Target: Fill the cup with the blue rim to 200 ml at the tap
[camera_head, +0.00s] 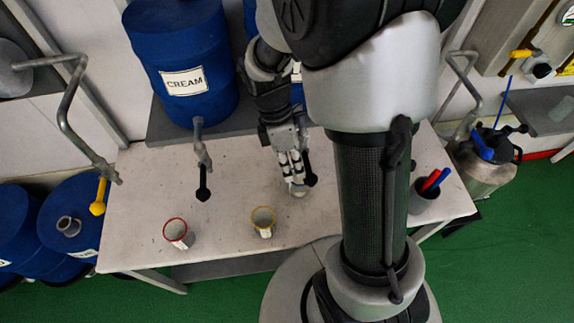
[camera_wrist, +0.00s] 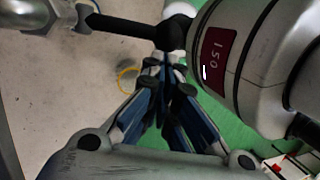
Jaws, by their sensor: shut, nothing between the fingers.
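My gripper (camera_head: 295,180) is shut and empty, its fingers pointing down over the table beside a black tap lever (camera_head: 310,173). In the wrist view its fingers (camera_wrist: 165,70) come together close to the black lever (camera_wrist: 130,28); I cannot tell whether they touch it. A small pale round thing (camera_head: 299,191) shows just below the fingertips, mostly hidden; I cannot tell whether it is a cup. Right of the fingers is a silver cylinder (camera_wrist: 265,50) with a dark red display (camera_wrist: 214,55) that seems to read 150.
A red-rimmed cup (camera_head: 176,233) and a yellow-rimmed cup (camera_head: 263,220) stand on the table (camera_head: 130,225). Another black-levered tap (camera_head: 202,170) hangs below the blue CREAM barrel (camera_head: 183,60). A pen pot (camera_head: 423,200) stands at the right. The table's left part is mostly clear.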

